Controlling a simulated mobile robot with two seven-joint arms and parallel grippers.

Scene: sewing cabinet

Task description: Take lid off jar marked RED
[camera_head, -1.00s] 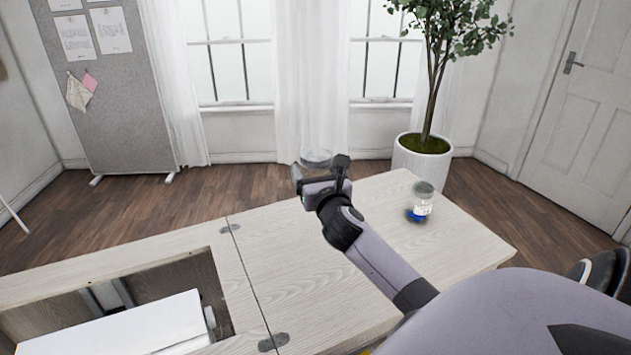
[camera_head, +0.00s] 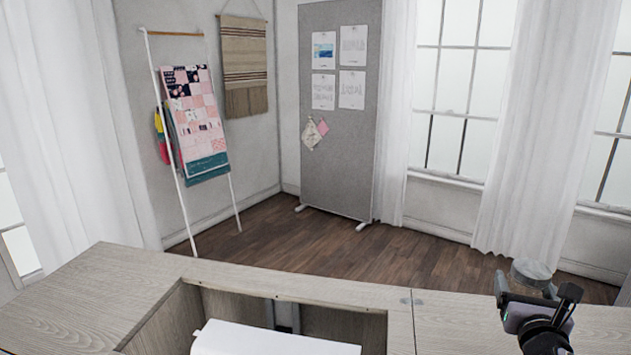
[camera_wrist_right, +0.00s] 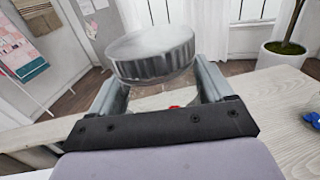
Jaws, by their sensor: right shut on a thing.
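My right gripper (camera_head: 537,293) is in the lower right of the head view, shut on a jar whose grey lid (camera_head: 530,268) shows above the fingers. In the right wrist view the ribbed lid (camera_wrist_right: 152,55) sits tilted at the top of the jar, between and just beyond the fingers. A pale patch and a bit of red (camera_wrist_right: 175,106) show below the lid. Most of the jar's body is hidden by the gripper, and no label can be read. My left gripper is not in view.
The cabinet top (camera_head: 465,325) lies under my right gripper, with an open well and a white machine (camera_head: 265,340) to its left. In the right wrist view, something blue (camera_wrist_right: 313,118) stands at the right edge of the wood. The top at left (camera_head: 95,295) is clear.

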